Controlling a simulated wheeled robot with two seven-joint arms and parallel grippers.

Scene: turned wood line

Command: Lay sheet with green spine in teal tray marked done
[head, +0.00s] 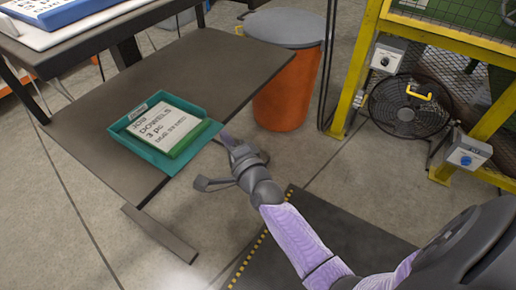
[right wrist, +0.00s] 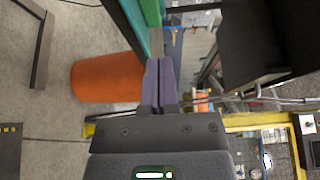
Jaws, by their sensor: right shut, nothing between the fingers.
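The sheet (head: 165,122) is white with printed text, "JOB DOWELS 3 pc", and has a green spine (head: 196,139) along its right side. It lies face up inside the teal tray (head: 118,131), which sits at the edge of the grey table. A small label stands on the tray's far rim, too small to read. My right gripper (head: 228,140) is just right of the tray, apart from the sheet. In the right wrist view its purple fingers (right wrist: 158,72) are shut and empty, with the teal tray's edge (right wrist: 133,24) above them. My left gripper is not in view.
The grey table (head: 215,70) is bare behind the tray. An orange bin (head: 288,95) with a grey lid stands beyond its right edge. A raised shelf (head: 60,45) with a blue tray is at upper left. A fan (head: 408,105) and yellow frame stand at right.

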